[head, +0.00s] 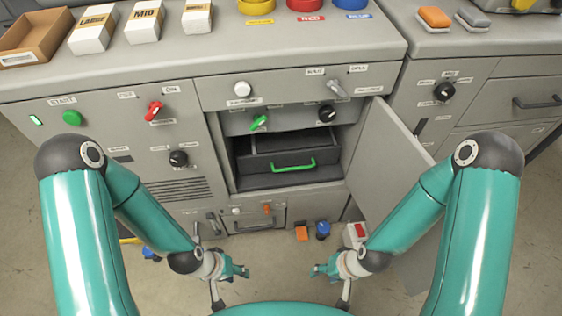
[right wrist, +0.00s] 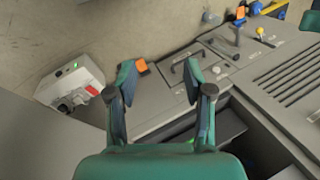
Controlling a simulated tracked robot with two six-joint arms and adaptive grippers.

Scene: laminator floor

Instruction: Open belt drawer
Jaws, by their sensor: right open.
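A dark drawer (head: 260,161) with a green handle (head: 293,166) sits inside the open bay of the grey machine, in the middle of the head view. A smaller drawer front with a dark handle (head: 254,227) is below the bay; it also shows in the right wrist view (right wrist: 187,68). I cannot read which one is labelled belt. My left gripper (head: 243,271) hangs low in front of the machine, apart from both drawers; its finger gap is too small to judge. My right gripper (head: 316,271) is open and empty, also low and apart; its fingers show in the right wrist view (right wrist: 160,80).
A grey door (head: 385,150) stands swung open right of the bay. A green lever (head: 259,122) and black knob (head: 326,113) are above the drawer.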

